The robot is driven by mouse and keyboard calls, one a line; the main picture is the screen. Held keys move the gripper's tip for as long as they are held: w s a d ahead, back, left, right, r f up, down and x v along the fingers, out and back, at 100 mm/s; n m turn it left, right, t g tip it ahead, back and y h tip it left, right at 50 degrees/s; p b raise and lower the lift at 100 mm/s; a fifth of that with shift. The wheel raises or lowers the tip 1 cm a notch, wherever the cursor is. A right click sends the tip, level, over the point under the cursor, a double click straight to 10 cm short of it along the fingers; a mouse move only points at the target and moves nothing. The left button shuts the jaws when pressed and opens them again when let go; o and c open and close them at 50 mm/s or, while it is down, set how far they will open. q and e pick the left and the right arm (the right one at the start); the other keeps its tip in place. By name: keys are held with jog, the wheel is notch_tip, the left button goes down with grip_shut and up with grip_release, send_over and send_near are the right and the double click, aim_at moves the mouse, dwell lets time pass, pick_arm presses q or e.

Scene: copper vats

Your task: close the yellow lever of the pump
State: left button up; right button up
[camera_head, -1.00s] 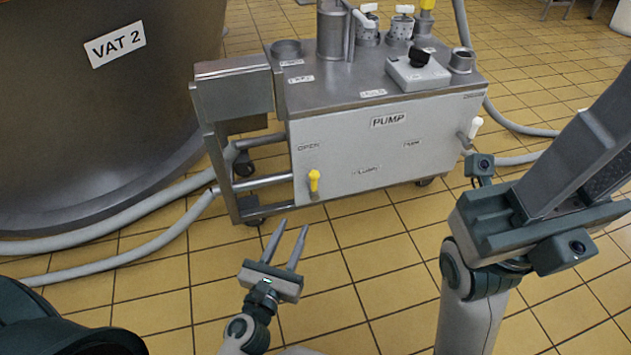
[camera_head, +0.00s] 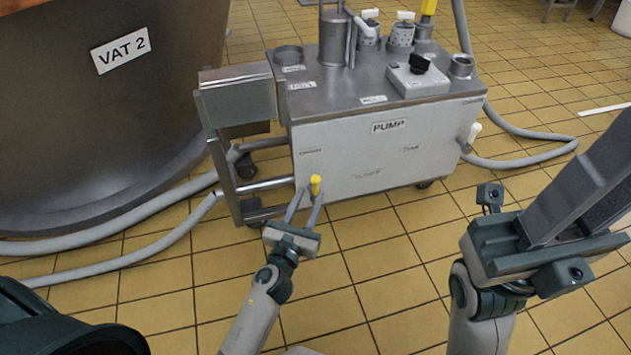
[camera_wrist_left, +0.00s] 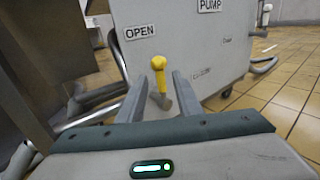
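The pump (camera_head: 375,158) is a grey cabinet on wheels with a PUMP label on its front. Its yellow lever (camera_head: 315,184) sits low on the left of the front face. In the left wrist view the yellow lever (camera_wrist_left: 159,72) stands upright below the OPEN label, its knob at the top. My left gripper (camera_head: 304,200) is at the lever, its fingers open on either side of it; I cannot tell if either touches. The fingers also show in the left wrist view (camera_wrist_left: 160,92).
A white lever (camera_head: 474,131) is on the pump's right side. VAT 2 (camera_head: 110,130) stands at the left. Grey hoses (camera_head: 110,265) run along the floor from the pump. The tiled floor in front of the pump is clear.

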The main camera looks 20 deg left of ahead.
aim_at(314, 186)
pick_arm(q)
jog(key=shift+w, duration=3)
jog(key=shift+c, duration=0.6)
grip_shut()
